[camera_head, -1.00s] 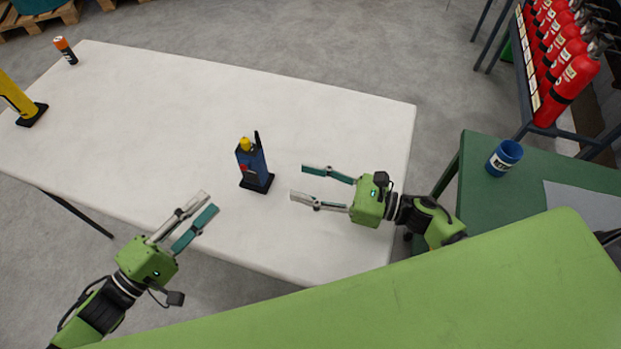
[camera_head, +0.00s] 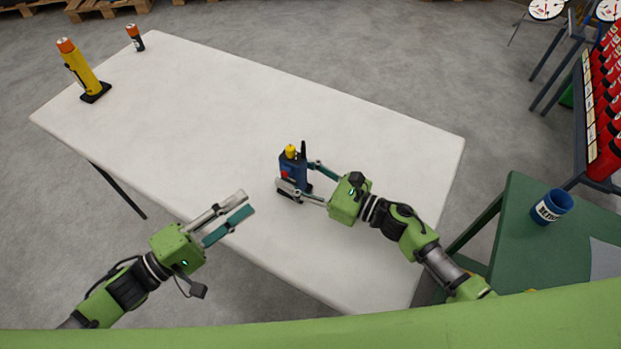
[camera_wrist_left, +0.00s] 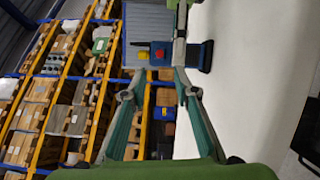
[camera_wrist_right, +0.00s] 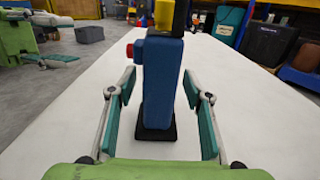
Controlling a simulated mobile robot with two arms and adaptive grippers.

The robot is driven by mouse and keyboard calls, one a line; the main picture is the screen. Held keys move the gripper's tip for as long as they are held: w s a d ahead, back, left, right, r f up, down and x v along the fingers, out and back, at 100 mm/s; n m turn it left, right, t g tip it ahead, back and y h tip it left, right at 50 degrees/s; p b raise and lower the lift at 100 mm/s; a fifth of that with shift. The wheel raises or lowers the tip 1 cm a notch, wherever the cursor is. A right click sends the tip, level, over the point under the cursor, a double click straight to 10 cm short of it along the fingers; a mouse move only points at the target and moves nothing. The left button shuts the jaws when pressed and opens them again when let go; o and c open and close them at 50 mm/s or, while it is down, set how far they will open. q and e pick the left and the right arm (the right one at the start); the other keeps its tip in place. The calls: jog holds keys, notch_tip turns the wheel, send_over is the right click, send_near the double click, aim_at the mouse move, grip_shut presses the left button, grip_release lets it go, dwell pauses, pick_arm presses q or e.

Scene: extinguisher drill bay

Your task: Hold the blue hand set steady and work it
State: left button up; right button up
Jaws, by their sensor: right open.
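The blue hand set (camera_head: 294,172) stands upright on the white table, with a yellow knob on top, a red button on its side, a black antenna and a black base. My right gripper (camera_head: 299,180) is open with its fingers on either side of the set. In the right wrist view the blue body (camera_wrist_right: 160,85) stands between the two open fingers (camera_wrist_right: 160,112), with gaps visible on both sides. My left gripper (camera_head: 241,217) is open and empty at the table's front edge, left of the set. The set also shows in the left wrist view (camera_wrist_left: 192,55), beyond the left fingers.
A yellow handset-like unit with an orange top (camera_head: 82,73) and a small orange-and-black canister (camera_head: 135,38) stand at the table's far left. A blue cup (camera_head: 552,206) sits on the green side table (camera_head: 520,235). Red extinguishers (camera_head: 606,130) line the right. The white table's middle (camera_head: 230,110) is clear.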

jog(key=shift+w+a, duration=0.15)
jog(key=shift+a, duration=0.1)
grip_shut()
pick_arm(q)
grip_shut()
dwell(1.0)
